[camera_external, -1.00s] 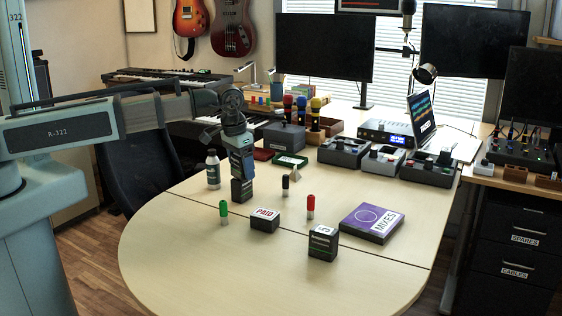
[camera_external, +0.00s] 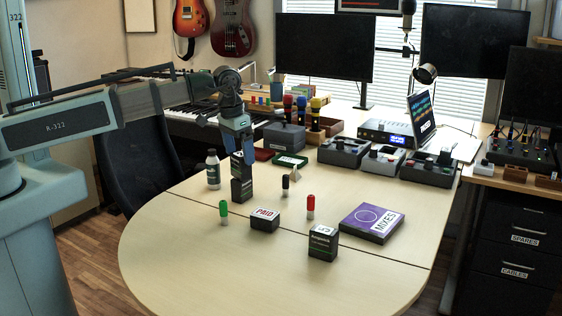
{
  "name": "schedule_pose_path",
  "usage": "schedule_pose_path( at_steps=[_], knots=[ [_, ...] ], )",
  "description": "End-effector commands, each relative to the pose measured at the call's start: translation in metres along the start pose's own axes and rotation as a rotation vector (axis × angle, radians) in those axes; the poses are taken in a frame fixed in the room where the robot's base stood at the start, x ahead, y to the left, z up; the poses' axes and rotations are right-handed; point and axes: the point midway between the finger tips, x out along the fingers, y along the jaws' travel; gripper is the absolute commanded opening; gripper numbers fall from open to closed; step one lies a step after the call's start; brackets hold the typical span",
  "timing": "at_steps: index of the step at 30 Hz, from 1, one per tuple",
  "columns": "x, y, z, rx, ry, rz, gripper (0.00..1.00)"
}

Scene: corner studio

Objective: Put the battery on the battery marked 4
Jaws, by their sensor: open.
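A dark battery (camera_external: 241,167) appears to stand on top of another dark battery (camera_external: 242,192), which rests on the table. They look like one upright stack, with pale label marks too small to read. My gripper (camera_external: 243,157) is open just above and around the top of the upper battery. Its blue-grey fingers partly hide that battery, and I cannot tell whether they touch it. A third dark battery (camera_external: 323,245) stands apart at the front, with a numeral on its top that I cannot read surely.
Near the stack are a bottle (camera_external: 213,169), a green-capped marker (camera_external: 223,212), a small dark piece (camera_external: 285,185), a PAID block (camera_external: 265,220), a red-capped marker (camera_external: 310,207) and a purple MIXES box (camera_external: 372,222). The table's (camera_external: 190,265) front left is clear.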

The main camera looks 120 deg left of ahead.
Motion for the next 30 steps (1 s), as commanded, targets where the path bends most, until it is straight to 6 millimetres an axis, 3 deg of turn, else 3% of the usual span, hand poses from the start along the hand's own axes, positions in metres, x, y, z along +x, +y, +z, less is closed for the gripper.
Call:
schedule_pose_path(
  at_steps=[6, 15, 30],
  knots=[
    [-0.034, 0.000, -0.001, 0.000, 0.002, 0.001, 0.94],
    [-0.065, 0.000, 0.000, 0.000, 0.000, 0.000, 0.94],
    [-0.073, 0.000, 0.000, 0.000, 0.000, 0.000, 0.94]
  ],
)
